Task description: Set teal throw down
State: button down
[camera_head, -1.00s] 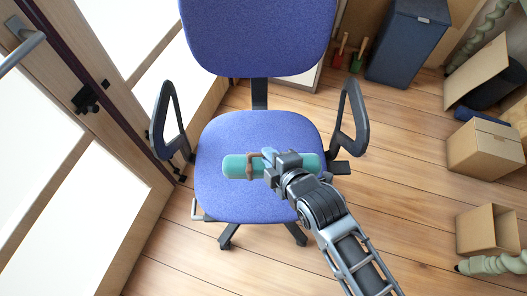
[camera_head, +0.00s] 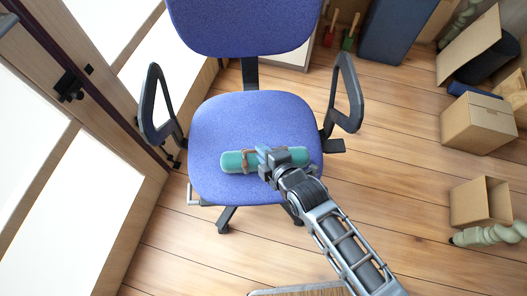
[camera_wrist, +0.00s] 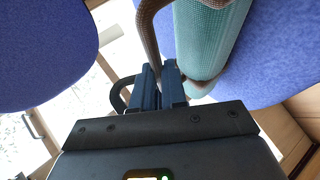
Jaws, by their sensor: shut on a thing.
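The teal throw (camera_head: 236,162) is a rolled cylinder with brown straps. It lies crosswise over the seat of the blue office chair (camera_head: 225,115). I cannot tell for sure whether it touches the seat. My gripper (camera_head: 265,158) is at the middle of the roll, reaching in from the lower right, and hides part of it. In the wrist view the throw (camera_wrist: 208,40) fills the upper middle, and a brown strap (camera_wrist: 150,35) runs to the fingers. My gripper (camera_wrist: 160,82) has its blue fingers close together on the strap there.
The chair has black armrests (camera_head: 346,95) on both sides and a blue backrest (camera_head: 245,20) behind. Cardboard boxes (camera_head: 478,125) stand on the wooden floor at right. A dark blue bin (camera_head: 395,30) stands at the back. Bright glazed doors (camera_head: 60,220) are at left.

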jog(key=shift+f, duration=0.2)
jog(key=c, duration=1.2)
grip_release()
jog(key=shift+o, duration=0.2)
jog(key=shift+r, duration=0.2)
jog(key=p+v, duration=0.1)
jog(key=v, duration=1.1)
jog(key=shift+p, duration=0.3)
